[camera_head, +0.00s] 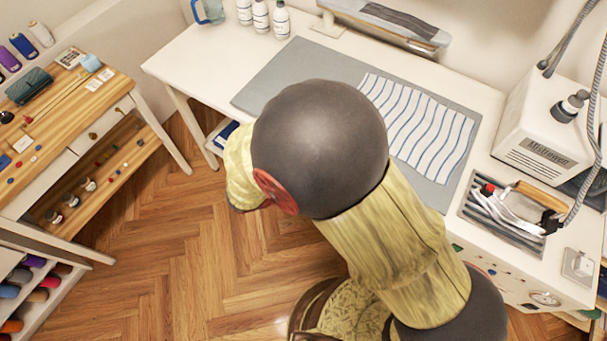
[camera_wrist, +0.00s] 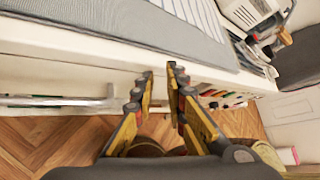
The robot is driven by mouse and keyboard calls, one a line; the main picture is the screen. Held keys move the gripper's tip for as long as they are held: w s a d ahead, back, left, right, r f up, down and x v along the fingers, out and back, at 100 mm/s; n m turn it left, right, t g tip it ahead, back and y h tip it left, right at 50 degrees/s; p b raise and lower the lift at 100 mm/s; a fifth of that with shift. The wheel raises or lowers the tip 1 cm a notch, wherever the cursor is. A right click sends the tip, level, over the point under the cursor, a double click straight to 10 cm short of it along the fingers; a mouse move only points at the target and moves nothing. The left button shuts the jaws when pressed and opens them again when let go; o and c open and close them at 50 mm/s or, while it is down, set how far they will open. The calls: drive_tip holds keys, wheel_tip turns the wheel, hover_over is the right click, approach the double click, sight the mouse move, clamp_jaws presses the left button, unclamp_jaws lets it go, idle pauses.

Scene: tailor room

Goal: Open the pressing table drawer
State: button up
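The white pressing table (camera_head: 190,62) carries a grey pressing mat (camera_head: 270,82). In the wrist view its pale drawer front (camera_wrist: 50,75) lies below the tabletop edge, with a silver bar handle (camera_wrist: 60,102) at the left. I cannot tell whether the drawer is fully shut. My gripper (camera_wrist: 162,72) is in front of the table, to the right of the handle and apart from it. Its fingers point toward the table with a narrow gap between the tips, and nothing shows between them. In the head view my arm hides the gripper and drawer front.
Striped cloth (camera_head: 425,125) lies on the mat. A white steam unit (camera_head: 540,120) and an iron (camera_head: 515,205) stand at the right of the tabletop. A wooden side table (camera_head: 100,100) with sewing items stands at the left. The wooden floor (camera_head: 165,255) between is clear.

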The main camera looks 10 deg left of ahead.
drive_tip(key=s+a+f+n+t+y, duration=0.25)
drive_tip(key=a+f+n+t, duration=0.55)
drive_tip(key=a+n, duration=0.55)
drive_tip(key=w+d+f+n, duration=0.1)
drive_tip(key=w, duration=0.1)
drive_tip(key=w+d+f+y+b, duration=0.1)
drive_tip(key=w, duration=0.2)
drive_tip(key=w+d+f+n, duration=0.1)
drive_tip(key=w+d, duration=0.1)
drive_tip(key=shift+w+n+y+b, duration=0.25)
drive_tip(key=shift+n+y+b, duration=0.05)
drive_tip(key=shift+n+y, duration=0.05)
clamp_jaws()
drive_tip(key=shift+s, duration=0.1)
